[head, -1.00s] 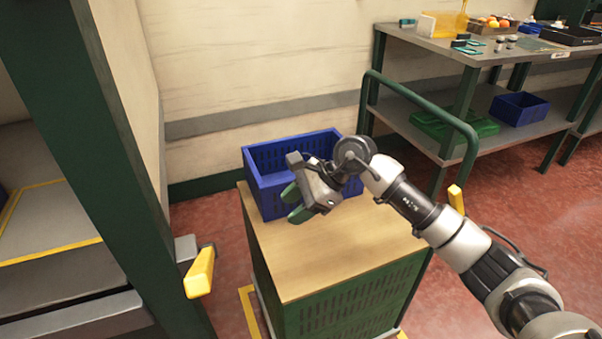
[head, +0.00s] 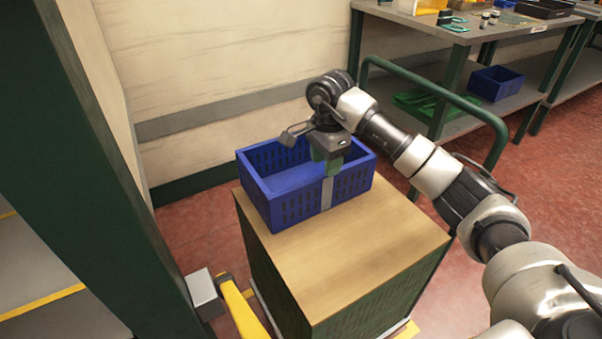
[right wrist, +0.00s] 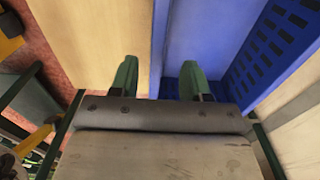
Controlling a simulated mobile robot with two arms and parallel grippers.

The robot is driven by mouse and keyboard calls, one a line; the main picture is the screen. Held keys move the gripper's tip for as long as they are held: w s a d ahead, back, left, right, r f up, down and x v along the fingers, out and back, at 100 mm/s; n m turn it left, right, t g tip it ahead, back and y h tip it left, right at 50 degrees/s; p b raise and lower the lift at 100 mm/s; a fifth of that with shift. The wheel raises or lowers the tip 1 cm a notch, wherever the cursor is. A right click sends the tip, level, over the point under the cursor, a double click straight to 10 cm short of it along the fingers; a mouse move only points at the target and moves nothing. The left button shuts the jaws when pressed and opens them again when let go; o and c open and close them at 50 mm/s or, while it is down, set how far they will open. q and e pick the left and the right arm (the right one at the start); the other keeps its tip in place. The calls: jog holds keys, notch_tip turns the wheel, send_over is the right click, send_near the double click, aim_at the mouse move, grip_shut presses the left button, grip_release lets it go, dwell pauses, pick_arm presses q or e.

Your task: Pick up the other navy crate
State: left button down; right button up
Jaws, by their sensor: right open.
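A navy crate (head: 285,205) with slotted walls stands upright and empty-looking on a wooden-topped green cart (head: 345,255). It has a grey patch on its near wall. My right gripper (head: 326,165) points down at that near wall, right of its middle. It is open. In the right wrist view, my right gripper's green fingers (right wrist: 159,80) are apart, one over the wood top and one over the crate's inside (right wrist: 205,45), with the wall's edge between them. I cannot tell if they touch it. My left gripper is not in view.
Another navy crate (head: 495,83) sits on the lower shelf of the grey workbench (head: 450,105), beside a green crate (head: 415,103). A green rail (head: 440,92) rises behind the cart. A green post (head: 115,170) and a yellow part (head: 243,310) stand at left.

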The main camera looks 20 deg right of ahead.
jog(key=f, duration=0.3)
jog(key=f+b, duration=0.1)
jog(key=f, duration=0.2)
jog(key=shift+s+d+f, duration=0.1)
jog(key=shift+s+f, duration=0.05)
jog(key=shift+s, duration=0.05)
jog(key=shift+f, duration=0.5)
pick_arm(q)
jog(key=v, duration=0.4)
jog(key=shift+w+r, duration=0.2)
pick_arm(e)
jog(key=shift+r, duration=0.1)
grip_shut()
